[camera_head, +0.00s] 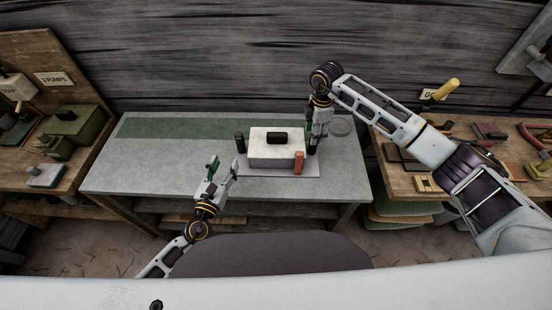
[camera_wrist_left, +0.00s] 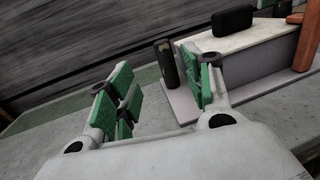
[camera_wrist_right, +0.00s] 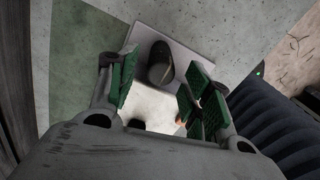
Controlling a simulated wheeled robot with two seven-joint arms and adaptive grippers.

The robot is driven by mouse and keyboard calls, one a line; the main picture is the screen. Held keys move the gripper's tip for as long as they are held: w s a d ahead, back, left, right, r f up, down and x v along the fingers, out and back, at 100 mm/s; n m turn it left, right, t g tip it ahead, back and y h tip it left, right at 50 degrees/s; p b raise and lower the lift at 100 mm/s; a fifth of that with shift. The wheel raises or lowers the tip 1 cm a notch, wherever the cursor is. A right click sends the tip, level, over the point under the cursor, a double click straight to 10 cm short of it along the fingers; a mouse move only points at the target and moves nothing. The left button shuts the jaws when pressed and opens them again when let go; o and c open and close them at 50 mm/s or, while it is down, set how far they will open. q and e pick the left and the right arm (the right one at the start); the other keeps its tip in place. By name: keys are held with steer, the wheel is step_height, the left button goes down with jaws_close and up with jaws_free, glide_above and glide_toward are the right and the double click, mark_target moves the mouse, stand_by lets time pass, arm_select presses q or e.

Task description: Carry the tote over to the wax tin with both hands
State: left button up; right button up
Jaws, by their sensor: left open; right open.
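The tote (camera_head: 262,157) is a pale box on a light grey base on the grey bench, with a dark upright grip at each end. Its left grip (camera_head: 240,142) also shows in the left wrist view (camera_wrist_left: 165,63). My left gripper (camera_head: 224,166) is open and empty, short of that grip on the near left. My right gripper (camera_head: 318,140) is open at the right end. In the right wrist view the right grip (camera_wrist_right: 160,62) shows between its fingers; contact is unclear. A round grey item (camera_head: 340,126) behind on the right may be the wax tin; I cannot tell.
A dark block (camera_head: 277,138) sits on the tote's top, and an orange piece (camera_head: 299,162) stands at its front right. The grey bench (camera_head: 140,175) is clear on the left, with a green strip (camera_head: 160,128) behind. Side benches hold tools.

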steer(key=shift+r, duration=2.2)
arm_select(q)
steer(key=shift+o, duration=0.2)
steer(key=o, duration=1.1)
steer(key=shift+c, duration=0.2)
steer(key=shift+r, duration=0.1)
arm_select(e)
steer(key=shift+r, duration=0.1)
arm_select(q)
steer(key=shift+r+p, duration=2.75)
steer(key=shift+r, duration=0.2)
arm_select(e)
steer(key=shift+r, duration=2.6)
steer(key=shift+f, duration=0.1)
